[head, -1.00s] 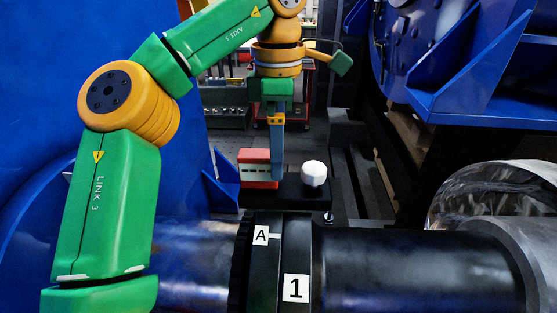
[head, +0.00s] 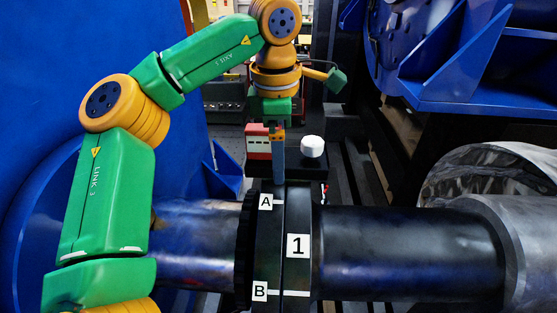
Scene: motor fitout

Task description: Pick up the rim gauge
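A red and white block (head: 257,145) and a white round piece (head: 312,147) sit on a small black stand (head: 312,168) behind the dark shaft. I cannot tell for certain which of them is the rim gauge. My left gripper (head: 278,182) points down just in front of the stand, between the two pieces in the picture. Its blue fingers are seen edge-on as one narrow strip, so the gap between them is hidden. The strip partly covers the block's right side. I cannot tell whether it touches anything. My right gripper is not in view.
A black flanged coupling (head: 268,240) with labels A, B and 1 joins the shaft in front. Blue machine frames stand left (head: 90,40) and upper right (head: 470,85). Dark floor shows behind the stand.

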